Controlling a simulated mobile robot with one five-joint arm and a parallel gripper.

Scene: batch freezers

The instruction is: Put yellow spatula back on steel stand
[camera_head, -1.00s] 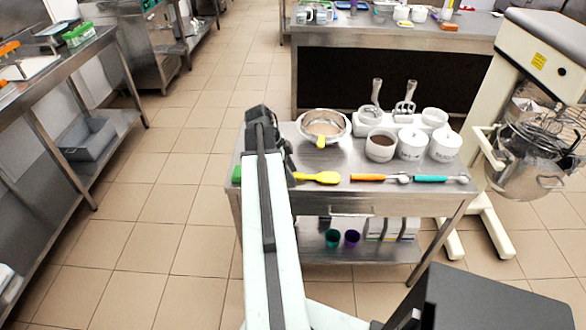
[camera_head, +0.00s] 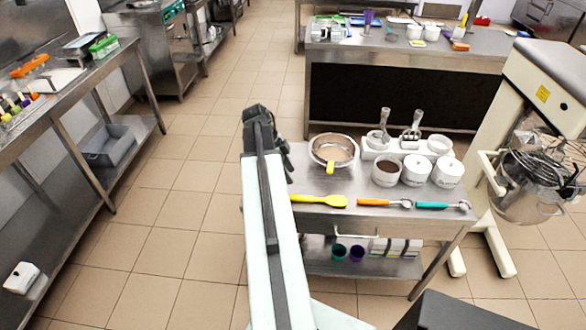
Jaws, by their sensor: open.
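A yellow spatula (camera_head: 320,200) lies flat on the top of a small steel table (camera_head: 300,180), near its front edge. Its left end reaches close to my arm. This table is the nearest thing to a steel stand that I see; no separate stand can be made out for sure. My gripper (camera_head: 258,113) is open, beyond the spatula and up by the table's back left corner. It is apart from the spatula, and its fingertips are hard to make out from behind.
A steel bowl (camera_head: 334,137) with a yellow tab, white tubs (camera_head: 416,170), an orange-handled scoop (camera_head: 382,203) and a teal-handled scoop (camera_head: 440,206) share the tabletop. A mixer (camera_head: 540,110) stands at the right. The tiled floor (camera_head: 200,200) at the left is clear.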

